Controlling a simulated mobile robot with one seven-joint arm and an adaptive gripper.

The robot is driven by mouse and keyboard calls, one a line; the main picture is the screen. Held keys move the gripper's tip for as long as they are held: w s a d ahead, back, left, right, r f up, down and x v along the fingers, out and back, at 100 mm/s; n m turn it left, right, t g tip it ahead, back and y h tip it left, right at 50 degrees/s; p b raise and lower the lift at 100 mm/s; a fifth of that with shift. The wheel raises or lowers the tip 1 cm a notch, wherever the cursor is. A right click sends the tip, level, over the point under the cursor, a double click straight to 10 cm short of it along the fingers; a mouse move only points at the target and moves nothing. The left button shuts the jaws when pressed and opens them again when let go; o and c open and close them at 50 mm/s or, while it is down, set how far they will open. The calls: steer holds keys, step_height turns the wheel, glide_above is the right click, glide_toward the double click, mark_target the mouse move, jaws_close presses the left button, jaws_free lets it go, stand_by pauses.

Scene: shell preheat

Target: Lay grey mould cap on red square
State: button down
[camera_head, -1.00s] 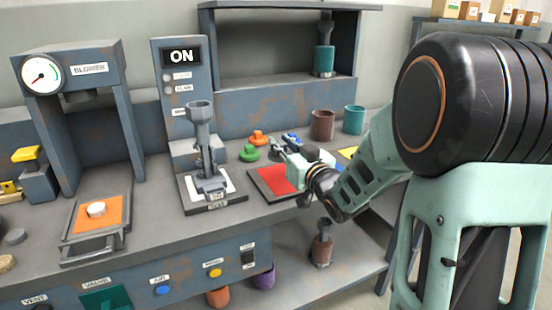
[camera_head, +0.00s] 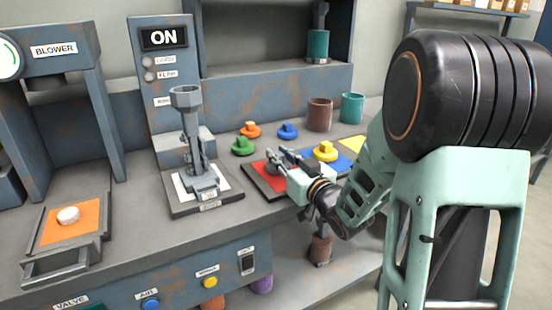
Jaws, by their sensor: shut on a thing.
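The red square (camera_head: 258,178) is the left one of several coloured squares on the bench. My gripper (camera_head: 277,157) reaches over it from the right and is shut on a small grey thing, which looks like the grey mould cap (camera_head: 271,166). The fingers hide part of the cap, and I cannot tell whether it touches the red square or hangs just above it. A yellow cap (camera_head: 325,151) sits to the right, on or beside a blue square.
An orange cap (camera_head: 250,129), a green cap (camera_head: 243,147) and a blue cap (camera_head: 288,131) stand behind my gripper. A brown cup (camera_head: 319,114) and a teal cup (camera_head: 352,107) are further back. A grey burner stand (camera_head: 190,150) rises to the left.

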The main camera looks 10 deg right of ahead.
steer(key=shift+r, duration=0.1)
steer(key=c, duration=2.2)
jaws_free()
steer(key=shift+f, duration=0.2)
steer(key=o, duration=0.5)
steer(key=shift+c, duration=0.2)
steer(key=shift+r, duration=0.2)
